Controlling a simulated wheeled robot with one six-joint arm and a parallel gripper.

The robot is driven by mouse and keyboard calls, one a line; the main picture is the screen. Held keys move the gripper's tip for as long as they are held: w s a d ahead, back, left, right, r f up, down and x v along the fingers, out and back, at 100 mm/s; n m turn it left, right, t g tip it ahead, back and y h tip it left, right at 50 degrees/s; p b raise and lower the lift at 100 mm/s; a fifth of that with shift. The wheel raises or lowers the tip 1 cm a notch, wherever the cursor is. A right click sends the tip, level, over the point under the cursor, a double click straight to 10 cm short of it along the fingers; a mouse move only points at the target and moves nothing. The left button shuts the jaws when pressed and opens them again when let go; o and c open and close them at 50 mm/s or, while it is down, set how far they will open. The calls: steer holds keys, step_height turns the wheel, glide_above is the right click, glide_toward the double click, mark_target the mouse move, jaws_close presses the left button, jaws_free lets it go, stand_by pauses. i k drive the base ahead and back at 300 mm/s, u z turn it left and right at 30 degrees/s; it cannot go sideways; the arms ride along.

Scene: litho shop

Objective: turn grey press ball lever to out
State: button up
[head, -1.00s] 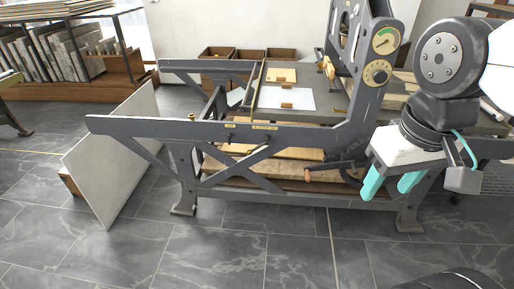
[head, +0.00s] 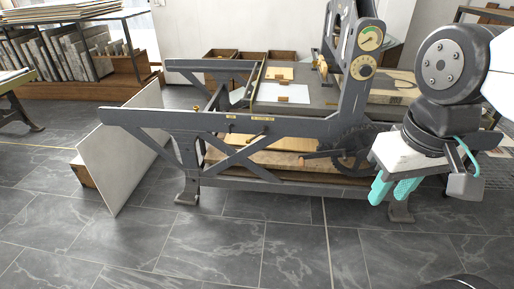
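The grey press (head: 285,124) stands in the middle of the head view, a dark metal frame with a flat bed. A small brass ball (head: 196,107) shows by its left end, partly behind the front rail; I cannot tell if it is the ball lever's knob. My gripper (head: 393,191), with teal fingers pointing down, hangs in front of the press's right end. Its fingers are apart with nothing between them. It is right of both handle and ball, touching neither.
A pale board (head: 122,150) leans at the press's left end. A rack of slabs (head: 75,60) stands at the back left, and wooden boxes (head: 220,57) lie behind the press. The tiled floor (head: 200,245) in front is clear.

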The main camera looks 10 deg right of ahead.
mark_target(264, 130)
steer(key=u, duration=0.2)
steer(key=i, duration=1.05)
steer(key=z, duration=0.7)
